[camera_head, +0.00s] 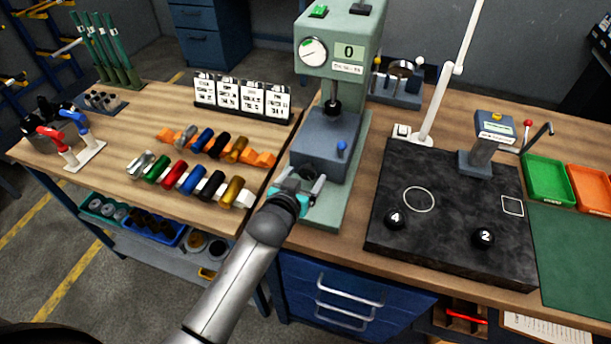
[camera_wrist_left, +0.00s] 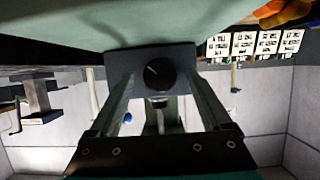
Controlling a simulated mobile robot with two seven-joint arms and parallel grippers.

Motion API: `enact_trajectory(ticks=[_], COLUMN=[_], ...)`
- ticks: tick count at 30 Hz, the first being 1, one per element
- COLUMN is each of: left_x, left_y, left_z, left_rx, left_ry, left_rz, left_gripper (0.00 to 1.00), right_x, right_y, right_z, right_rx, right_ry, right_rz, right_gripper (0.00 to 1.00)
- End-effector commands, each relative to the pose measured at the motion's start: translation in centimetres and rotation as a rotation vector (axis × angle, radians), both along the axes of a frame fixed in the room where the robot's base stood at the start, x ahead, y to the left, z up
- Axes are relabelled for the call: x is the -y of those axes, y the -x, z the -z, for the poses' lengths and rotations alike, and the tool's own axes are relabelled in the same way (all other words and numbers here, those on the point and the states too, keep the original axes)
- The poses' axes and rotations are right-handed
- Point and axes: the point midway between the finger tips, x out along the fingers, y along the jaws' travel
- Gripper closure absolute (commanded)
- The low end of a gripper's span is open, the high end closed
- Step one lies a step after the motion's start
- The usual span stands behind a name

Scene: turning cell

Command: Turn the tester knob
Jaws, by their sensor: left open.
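The tester (camera_head: 338,110) is a pale green machine with a round dial gauge, a display reading 0 and a grey-blue block (camera_head: 325,138) at its base. In the left wrist view the block's front face (camera_wrist_left: 118,62) carries a round black knob (camera_wrist_left: 158,76) with a white pointer line. My left gripper is open in front of the block. In the wrist view its two fingers (camera_wrist_left: 157,92) frame the knob, one each side; contact cannot be told. My right gripper is not in view.
A small blue ball-ended lever (camera_head: 342,147) stands on the block's right. Colored rollers (camera_head: 186,180) lie on the wooden bench at left, below white cards (camera_head: 242,97). A black plate (camera_head: 447,210) with balls marked 4 and 2 is at right. Blue drawers (camera_head: 340,295) are below.

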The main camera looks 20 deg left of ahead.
Motion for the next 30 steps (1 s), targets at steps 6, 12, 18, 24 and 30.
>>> enact_trajectory(ticks=[6, 12, 18, 24, 30], left_x=[0.07, 0.06, 0.06, 0.05, 0.05], left_y=[-1.16, -1.24, -1.22, -1.2, -1.2], left_z=[0.42, 0.47, 0.47, 0.47, 0.47], left_rx=[0.002, 0.001, 0.001, 0.001, 0.001], left_ry=[0.0, 0.001, 0.001, 0.001, 0.001], left_rz=[0.001, 0.0, 0.0, 0.0, 0.0], left_gripper=[0.18, 0.18, 0.29, 0.51, 0.74], right_x=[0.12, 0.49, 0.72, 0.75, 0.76], right_y=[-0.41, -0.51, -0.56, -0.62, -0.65], right_z=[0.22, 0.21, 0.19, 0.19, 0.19], right_rx=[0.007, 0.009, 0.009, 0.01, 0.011], right_ry=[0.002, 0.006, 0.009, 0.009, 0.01], right_rz=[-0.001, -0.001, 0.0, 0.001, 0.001], right_gripper=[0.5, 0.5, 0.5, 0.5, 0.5])
